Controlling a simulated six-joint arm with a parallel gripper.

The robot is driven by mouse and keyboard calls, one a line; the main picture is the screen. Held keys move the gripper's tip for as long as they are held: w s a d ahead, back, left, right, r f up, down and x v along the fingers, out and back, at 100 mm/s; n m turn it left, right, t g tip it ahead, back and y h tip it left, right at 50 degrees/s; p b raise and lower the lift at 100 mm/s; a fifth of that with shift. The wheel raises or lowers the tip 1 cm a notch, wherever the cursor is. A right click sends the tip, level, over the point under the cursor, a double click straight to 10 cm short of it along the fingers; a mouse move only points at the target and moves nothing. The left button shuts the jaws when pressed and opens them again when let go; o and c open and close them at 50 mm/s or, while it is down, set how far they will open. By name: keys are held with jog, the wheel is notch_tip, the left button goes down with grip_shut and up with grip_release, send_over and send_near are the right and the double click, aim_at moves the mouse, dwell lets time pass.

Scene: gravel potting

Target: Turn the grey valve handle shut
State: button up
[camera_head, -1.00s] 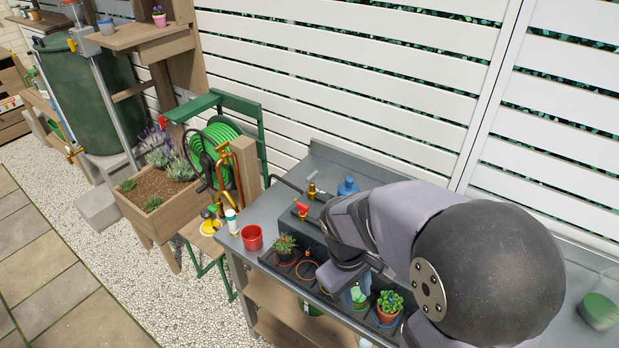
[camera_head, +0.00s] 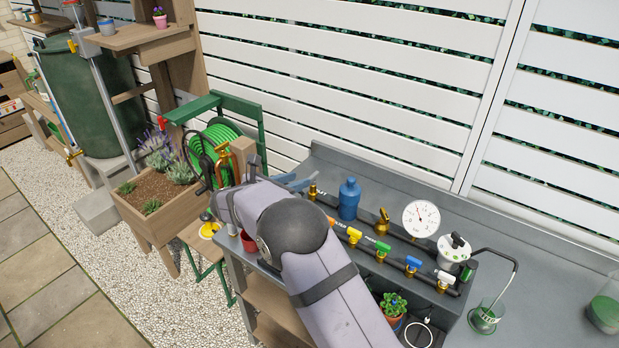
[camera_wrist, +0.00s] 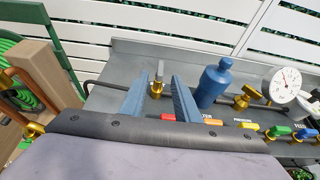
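The grey valve handle (camera_wrist: 160,70) sits on a brass valve (camera_wrist: 156,90) at the left end of the back pipe. In the wrist view it points away from me. My gripper (camera_wrist: 161,80) is open and empty, its two blue-grey fingers on either side of the handle in the picture. I cannot tell whether they are level with it. In the head view my gripper (camera_head: 300,181) reaches in from the left beside the brass valve (camera_head: 312,192). The handle is hard to make out there.
A blue bottle-shaped part (camera_head: 349,198), a brass fitting (camera_head: 382,221) and a dial gauge (camera_head: 421,218) stand to the right along the back pipe. The front pipe carries a yellow handle (camera_head: 354,235), a green one (camera_head: 383,247) and others. A wooden post (camera_wrist: 46,75) stands left.

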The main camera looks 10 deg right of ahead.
aim_at(312, 176)
jog(key=shift+p+x, duration=1.45)
jog(key=shift+x, duration=2.25)
grip_shut()
